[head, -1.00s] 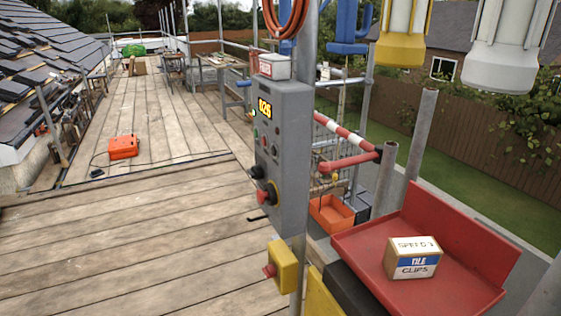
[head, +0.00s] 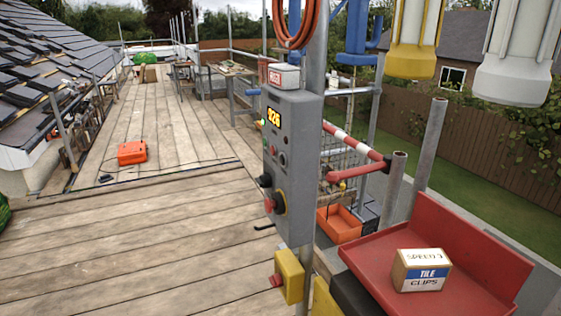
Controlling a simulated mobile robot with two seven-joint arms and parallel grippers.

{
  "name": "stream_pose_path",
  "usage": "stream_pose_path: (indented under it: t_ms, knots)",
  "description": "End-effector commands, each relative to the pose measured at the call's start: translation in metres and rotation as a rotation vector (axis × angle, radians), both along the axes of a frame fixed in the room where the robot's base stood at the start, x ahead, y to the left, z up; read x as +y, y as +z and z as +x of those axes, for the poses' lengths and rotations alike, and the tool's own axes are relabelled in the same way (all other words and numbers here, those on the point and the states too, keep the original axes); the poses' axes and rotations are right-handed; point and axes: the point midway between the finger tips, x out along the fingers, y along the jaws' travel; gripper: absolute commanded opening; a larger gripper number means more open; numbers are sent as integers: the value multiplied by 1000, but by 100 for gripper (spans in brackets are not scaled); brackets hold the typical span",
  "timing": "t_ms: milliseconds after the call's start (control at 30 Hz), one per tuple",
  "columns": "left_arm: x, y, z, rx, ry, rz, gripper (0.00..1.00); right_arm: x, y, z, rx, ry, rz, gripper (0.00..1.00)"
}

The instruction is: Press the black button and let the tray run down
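A grey control box (head: 300,190) is fixed to an upright metal pole, with an amber number display (head: 273,117) near its top. A black knob or button (head: 265,181) sticks out at its left edge, above a red button (head: 270,204). Smaller buttons sit under the display, too small to tell apart surely. A red tray (head: 375,258) is at the lower right and carries a cardboard box of tile clips (head: 421,270).
A yellow box with a red button (head: 289,275) is low on the pole. A red and white bar (head: 350,140) and an orange bin (head: 340,224) are behind the control box. An orange case (head: 132,153) lies on the planks, which are mostly clear at left.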

Motion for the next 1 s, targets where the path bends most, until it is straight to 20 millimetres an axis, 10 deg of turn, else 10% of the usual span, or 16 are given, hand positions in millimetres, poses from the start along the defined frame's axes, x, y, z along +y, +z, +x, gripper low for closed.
stream_pose_path:
  t_ms: [1000]
  knots:
    - [0,0,-1,1,1,-1,3,0,0,0,-1,1,-1,36]
